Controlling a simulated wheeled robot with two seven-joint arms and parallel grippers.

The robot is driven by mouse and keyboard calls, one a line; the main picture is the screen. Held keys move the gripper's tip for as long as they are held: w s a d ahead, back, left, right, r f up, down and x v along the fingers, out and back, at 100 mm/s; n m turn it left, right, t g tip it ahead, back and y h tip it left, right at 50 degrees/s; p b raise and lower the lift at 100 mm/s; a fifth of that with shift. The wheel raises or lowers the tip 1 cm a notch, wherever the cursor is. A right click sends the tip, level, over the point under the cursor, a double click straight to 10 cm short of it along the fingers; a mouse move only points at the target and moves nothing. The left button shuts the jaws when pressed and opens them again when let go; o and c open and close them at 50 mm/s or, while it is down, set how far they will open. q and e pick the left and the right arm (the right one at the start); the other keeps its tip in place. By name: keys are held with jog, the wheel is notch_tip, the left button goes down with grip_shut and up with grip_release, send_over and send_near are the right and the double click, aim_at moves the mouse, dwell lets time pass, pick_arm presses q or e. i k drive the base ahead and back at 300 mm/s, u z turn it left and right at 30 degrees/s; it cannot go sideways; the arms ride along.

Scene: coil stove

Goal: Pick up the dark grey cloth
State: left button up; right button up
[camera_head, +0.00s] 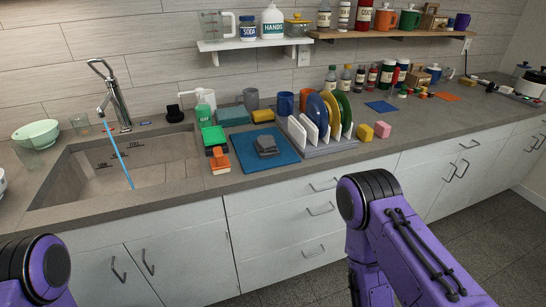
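The dark grey cloth (266,146) lies folded in a small heap on a blue mat (248,158) on the counter, between the sink and the dish rack. Its top and front are in plain sight and nothing covers it. Neither gripper shows in the head view. Only purple links of my arms appear, at the lower left corner and at the lower right in front of the cabinets, both well apart from the cloth.
A dish rack (318,148) with coloured plates stands right of the mat. An orange brush (221,160) and a green sponge holder (214,137) stand left of it. The sink (150,187) has running water. Yellow (365,132) and pink blocks (382,129) sit farther right.

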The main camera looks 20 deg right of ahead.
aim_at(265, 146)
jog(key=z, duration=0.75)
jog(key=i, duration=0.7)
jog(key=u, duration=0.7)
